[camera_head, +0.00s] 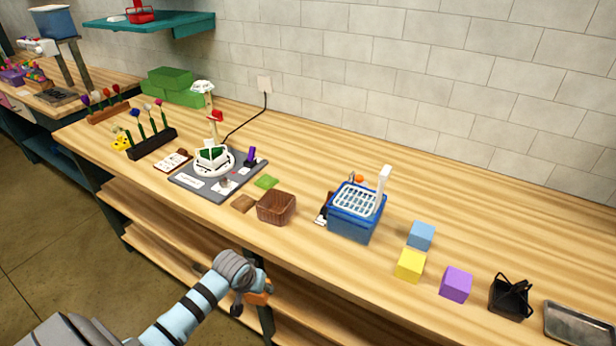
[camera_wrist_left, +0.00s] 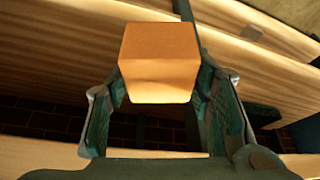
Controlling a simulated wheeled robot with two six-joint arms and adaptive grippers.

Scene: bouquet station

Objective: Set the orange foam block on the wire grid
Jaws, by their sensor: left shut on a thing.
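My left gripper (camera_head: 252,295) is at the front of the table, in front of its edge. It is shut on the orange foam block (camera_head: 260,298). The left wrist view shows the orange block (camera_wrist_left: 158,62) between the two fingers of the left gripper (camera_wrist_left: 158,85). A white wire grid (camera_head: 357,200) lies on top of a blue tub (camera_head: 350,226) on the table, to the right of and beyond the gripper. My right gripper is not in view.
A brown basket (camera_head: 276,208) stands left of the tub. Blue (camera_head: 421,235), yellow (camera_head: 410,265) and purple (camera_head: 455,284) blocks sit to its right, then a black holder (camera_head: 511,297) and a metal tray (camera_head: 580,323). A white upright piece (camera_head: 383,188) rises at the tub's right side.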

